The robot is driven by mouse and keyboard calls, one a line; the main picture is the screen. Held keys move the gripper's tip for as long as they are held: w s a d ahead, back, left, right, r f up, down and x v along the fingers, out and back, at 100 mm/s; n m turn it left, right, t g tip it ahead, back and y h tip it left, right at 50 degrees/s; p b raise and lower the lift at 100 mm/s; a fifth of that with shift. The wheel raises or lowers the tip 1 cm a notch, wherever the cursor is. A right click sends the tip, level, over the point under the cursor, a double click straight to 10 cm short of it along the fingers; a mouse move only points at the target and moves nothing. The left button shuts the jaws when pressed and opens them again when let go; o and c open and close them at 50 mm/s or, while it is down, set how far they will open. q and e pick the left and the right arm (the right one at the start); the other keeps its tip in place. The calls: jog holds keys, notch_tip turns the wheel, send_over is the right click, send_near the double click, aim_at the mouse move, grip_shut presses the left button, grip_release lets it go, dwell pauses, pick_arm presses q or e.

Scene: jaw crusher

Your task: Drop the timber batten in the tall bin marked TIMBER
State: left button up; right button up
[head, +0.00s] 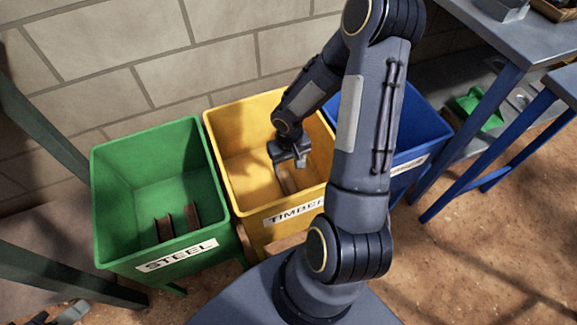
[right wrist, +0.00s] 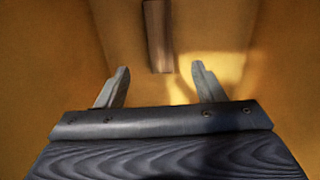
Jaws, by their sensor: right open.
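The tall yellow bin marked TIMBER (head: 231,170) stands between a green bin and a blue bin. My right gripper (head: 290,160) is down inside its mouth. In the right wrist view the gripper (right wrist: 161,86) has its two fingers wide apart with nothing between them. The brown timber batten (right wrist: 158,38) lies beyond the fingertips, apart from them, against the yellow inside of the bin. The batten also shows in the head view (head: 287,181), below the gripper.
The green bin marked STEEL (head: 155,165) holds brown bars. The blue bin (head: 420,125) is partly hidden by my right arm. A block wall (head: 110,60) stands close behind the bins. Blue-legged tables (head: 480,130) stand at the right, with a green object (head: 476,109) below.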

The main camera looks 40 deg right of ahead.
jog(key=s+a+r+t+y, duration=0.1)
jog(key=s+a+r+t, duration=0.15)
jog(key=r, duration=0.85)
jog(key=s+a+r+t, duration=0.1)
jog(key=s+a+r, duration=0.3)
jog(key=r, duration=0.6)
jog(key=s+a+r+n+t+y, duration=0.2)
jog(key=s+a+r, duration=0.2)
jog(key=s+a, duration=0.2)
jog(key=shift+r+y, duration=0.2)
jog(key=shift+y, duration=0.2)
jog(key=shift+r, duration=0.1)
notch_tip(320, 180, up, 28)
jog(key=p, duration=2.8)
jog(key=shift+f, duration=0.25)
jog(key=shift+c, duration=0.3)
